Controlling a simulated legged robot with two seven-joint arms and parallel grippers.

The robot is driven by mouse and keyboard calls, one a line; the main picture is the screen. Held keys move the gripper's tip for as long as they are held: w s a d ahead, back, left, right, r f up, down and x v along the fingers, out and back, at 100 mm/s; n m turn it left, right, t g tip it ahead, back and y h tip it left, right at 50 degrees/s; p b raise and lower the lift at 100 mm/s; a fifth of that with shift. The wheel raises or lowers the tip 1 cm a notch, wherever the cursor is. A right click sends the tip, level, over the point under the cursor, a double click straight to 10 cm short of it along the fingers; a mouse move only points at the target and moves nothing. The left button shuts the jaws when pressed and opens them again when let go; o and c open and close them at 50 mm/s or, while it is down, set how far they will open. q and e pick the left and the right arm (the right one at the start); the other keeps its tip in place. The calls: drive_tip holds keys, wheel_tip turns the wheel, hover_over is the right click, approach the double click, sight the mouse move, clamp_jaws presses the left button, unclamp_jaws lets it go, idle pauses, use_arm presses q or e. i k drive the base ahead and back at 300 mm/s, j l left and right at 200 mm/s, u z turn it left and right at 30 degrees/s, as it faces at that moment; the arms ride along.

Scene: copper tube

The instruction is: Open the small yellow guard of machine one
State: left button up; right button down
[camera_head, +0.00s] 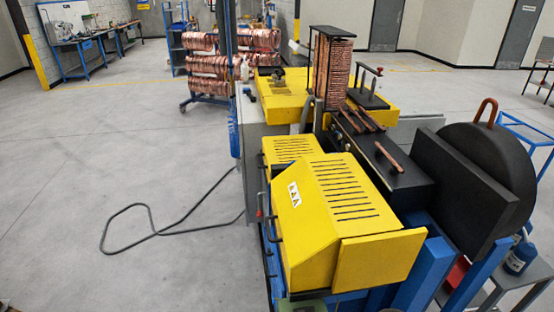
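Machine one stands right of centre with yellow covers on a blue frame (425,275). A small yellow slotted guard (290,147) sits behind a larger yellow slotted guard (315,215) with warning triangles on its sloped face. Both guards look closed. A dark handle (276,230) is on the left side of the larger guard. Another dark handle with a red tip (260,208) is beside the small guard. Part of the small guard is hidden by the larger one. Neither of my grippers is in view.
Copper tubes stand in a rack (333,70) on the machine, and a large black disc (490,165) is at its right. A black cable (150,232) loops on the floor to the left. A cart of copper coils (208,70) stands behind. The left floor is otherwise clear.

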sight(283, 149)
drive_tip(key=j+z, duration=0.15)
drive_tip(key=j, duration=0.4)
drive_tip(key=j+z, duration=0.2)
drive_tip(key=j, duration=0.3)
drive_tip(key=i+j, duration=0.75)
drive_tip(key=i, duration=0.15)
drive_tip(key=i+j+z, duration=0.15)
drive_tip(key=i+j, duration=0.55)
drive_tip(key=i, duration=0.25)
